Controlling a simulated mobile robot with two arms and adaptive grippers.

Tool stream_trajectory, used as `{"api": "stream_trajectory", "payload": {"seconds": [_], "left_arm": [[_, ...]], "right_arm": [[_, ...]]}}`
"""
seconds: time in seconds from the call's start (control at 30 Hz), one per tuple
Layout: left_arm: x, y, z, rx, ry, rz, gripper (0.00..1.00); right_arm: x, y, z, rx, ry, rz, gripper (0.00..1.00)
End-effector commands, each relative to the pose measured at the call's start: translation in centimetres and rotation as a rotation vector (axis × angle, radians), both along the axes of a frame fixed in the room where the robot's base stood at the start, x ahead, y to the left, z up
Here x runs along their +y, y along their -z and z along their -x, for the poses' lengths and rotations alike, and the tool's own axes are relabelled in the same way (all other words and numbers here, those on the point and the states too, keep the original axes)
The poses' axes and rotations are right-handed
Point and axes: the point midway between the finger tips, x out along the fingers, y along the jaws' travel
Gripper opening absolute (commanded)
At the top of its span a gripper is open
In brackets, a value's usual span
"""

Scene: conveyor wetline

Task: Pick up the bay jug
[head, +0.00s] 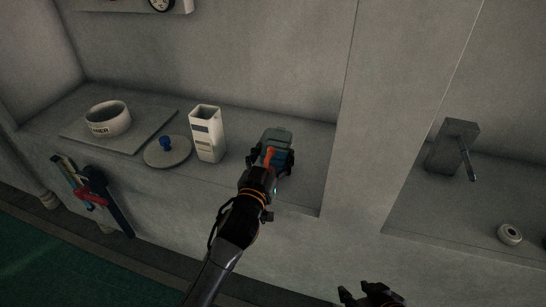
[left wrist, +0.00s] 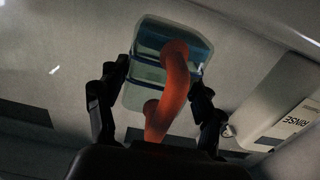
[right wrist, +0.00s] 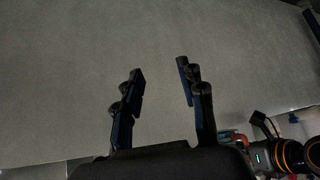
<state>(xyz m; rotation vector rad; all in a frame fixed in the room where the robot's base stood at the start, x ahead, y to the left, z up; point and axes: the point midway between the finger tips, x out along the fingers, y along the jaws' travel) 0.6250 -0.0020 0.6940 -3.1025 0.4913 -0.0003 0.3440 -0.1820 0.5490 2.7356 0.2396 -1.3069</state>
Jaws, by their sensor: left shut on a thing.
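The bay jug (head: 277,136) is a grey-green and blue vessel with an orange handle, at the right end of the left shelf. It also shows in the left wrist view (left wrist: 150,74), with its orange handle facing the camera. My left gripper (head: 269,158) has its fingers on both sides of the jug and is shut on it. I cannot tell whether the jug's base touches the shelf. My right gripper (head: 372,297) is at the bottom of the head view, away from the jug. In the right wrist view its fingers (right wrist: 160,80) stand apart with nothing between them.
Left of the jug stand a tall white container (head: 207,141), a round lid with a blue knob (head: 166,157) and a white bowl (head: 108,117) on a flat board (head: 140,134). A wall pillar (head: 384,110) separates this shelf from the right one, which holds a grey block (head: 452,148) and a white ring (head: 509,233).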

Motion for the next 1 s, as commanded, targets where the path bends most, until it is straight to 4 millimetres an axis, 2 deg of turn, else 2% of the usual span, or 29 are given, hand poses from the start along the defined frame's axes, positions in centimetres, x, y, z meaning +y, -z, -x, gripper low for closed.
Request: {"api": "stream_trajectory", "payload": {"seconds": [0.43, 0.7, 1.0], "left_arm": [[0.0, -3.2, 0.0, -0.003, 0.001, 0.001, 0.30], [0.0, -6.0, 0.0, -0.003, 0.000, 0.001, 0.30], [0.0, -7.6, 0.0, -0.002, 0.000, 0.002, 0.30]], "right_arm": [[-1.7, 1.8, 5.3, 0.263, 0.022, 0.056, 0.40], [-2.4, 1.6, 7.6, 0.368, 0.030, 0.076, 0.40], [-2.4, 1.0, 7.5, 0.362, 0.030, 0.075, 0.40]]}}
